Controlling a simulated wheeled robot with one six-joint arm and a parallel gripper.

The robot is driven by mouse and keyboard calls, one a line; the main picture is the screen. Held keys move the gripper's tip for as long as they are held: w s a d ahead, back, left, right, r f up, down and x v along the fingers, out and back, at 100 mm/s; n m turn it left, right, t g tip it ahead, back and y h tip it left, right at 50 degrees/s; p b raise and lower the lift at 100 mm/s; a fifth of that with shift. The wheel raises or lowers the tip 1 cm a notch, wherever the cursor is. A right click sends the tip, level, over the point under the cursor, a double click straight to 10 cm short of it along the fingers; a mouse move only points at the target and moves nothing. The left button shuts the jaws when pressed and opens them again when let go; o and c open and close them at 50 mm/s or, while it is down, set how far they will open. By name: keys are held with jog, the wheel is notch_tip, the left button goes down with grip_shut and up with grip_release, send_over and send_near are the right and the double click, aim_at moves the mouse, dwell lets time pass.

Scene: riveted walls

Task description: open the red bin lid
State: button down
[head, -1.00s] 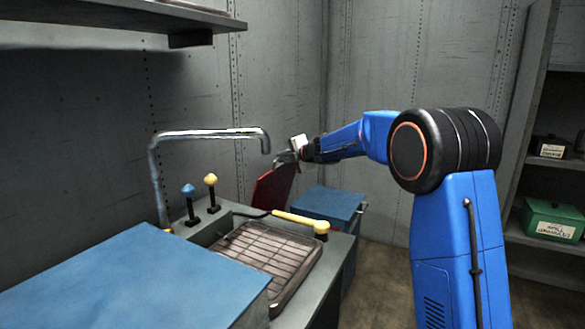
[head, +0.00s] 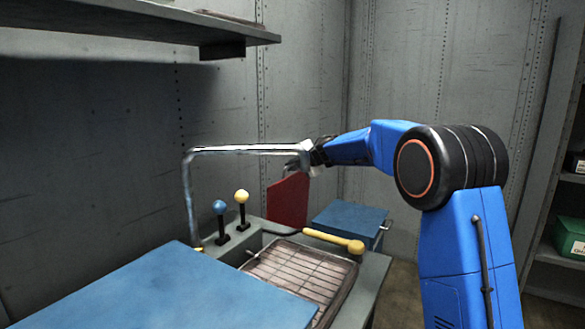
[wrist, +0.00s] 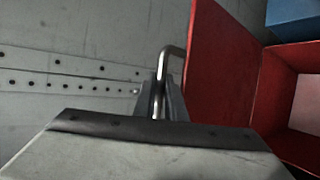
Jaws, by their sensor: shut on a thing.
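The red bin lid (head: 288,201) stands raised, nearly upright, beyond the counter in the head view. In the wrist view the lid (wrist: 222,75) is a red panel right of centre, with the open red bin (wrist: 290,95) and its lighter inside to the right of it. A grey metal handle (wrist: 172,58) sits at the lid's edge. My gripper (head: 303,165) is at the lid's top in the head view, partly behind the tap's end. In the wrist view my gripper (wrist: 165,105) is shut on the handle.
A metal tap (head: 188,190) arches over the counter close to my gripper. Two levers with blue (head: 219,207) and yellow (head: 241,197) knobs, a yellow-handled tool (head: 335,241) and a drain rack (head: 300,272) are nearby. A blue box (head: 347,224) stands right of the lid.

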jog(key=shift+w+a, duration=0.25)
jog(key=shift+a, duration=0.1)
dwell(0.3)
jog(key=c, duration=1.8)
grip_release()
jog(key=v, duration=1.7)
jog(key=shift+r, duration=0.3)
jog(key=shift+s, duration=0.15)
